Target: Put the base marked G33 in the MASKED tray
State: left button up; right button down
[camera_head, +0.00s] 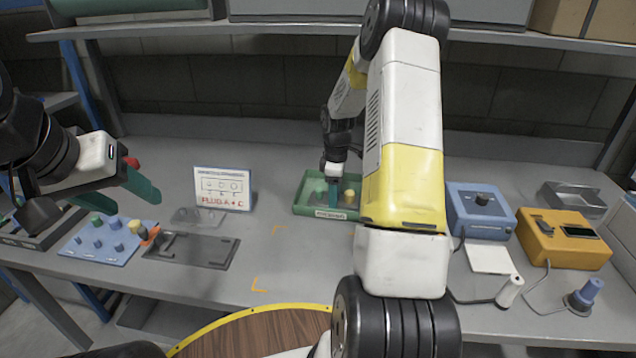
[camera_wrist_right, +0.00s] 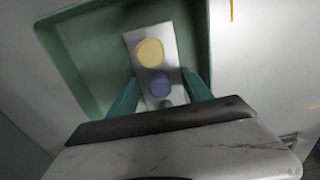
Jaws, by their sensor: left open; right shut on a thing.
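A green tray (camera_head: 300,204) stands at the middle of the bench, its front label too small to read surely. My right gripper (camera_head: 335,188) reaches down into it. In the right wrist view, the right gripper (camera_wrist_right: 160,97) is shut on a grey metal base (camera_wrist_right: 170,38) with a yellow, a blue and a green round piece in a row. The base is within the tray (camera_wrist_right: 85,60); I cannot tell whether it touches the floor. No G33 mark is readable. My left gripper (camera_head: 128,203) is open and empty above the left of the bench.
A blue board (camera_head: 85,245) with several pegs and a dark fixture plate (camera_head: 190,252) lie at the left. A white sign (camera_head: 222,188) stands behind them. A blue box (camera_head: 480,212) and an orange box (camera_head: 562,240) stand at the right. The middle front is clear.

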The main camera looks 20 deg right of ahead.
jog(key=shift+c, duration=2.2)
grip_release()
jog(key=shift+f, duration=0.1)
jog(key=s+a+r+m+t, duration=0.1)
jog(key=s+a+r+m, duration=0.15)
jog(key=r, duration=0.85)
jog(key=s+a+r+m+t, duration=0.1)
jog(key=s+a+r, duration=0.15)
jog(key=r, duration=0.85)
jog(key=s+a+r+m+t+y, duration=0.1)
jog(key=s+a+r+m+t, duration=0.1)
jog(key=s, duration=0.8)
jog(key=s+a+r+m+t+y, duration=0.1)
jog(key=s+a+r+m, duration=0.3)
jog(key=s, duration=0.7)
jog(key=a+m+t, duration=0.1)
jog(key=a+m, duration=0.1)
jog(key=a, duration=0.1)
jog(key=shift+s+a+r, duration=0.15)
jog(key=shift+s, duration=0.1)
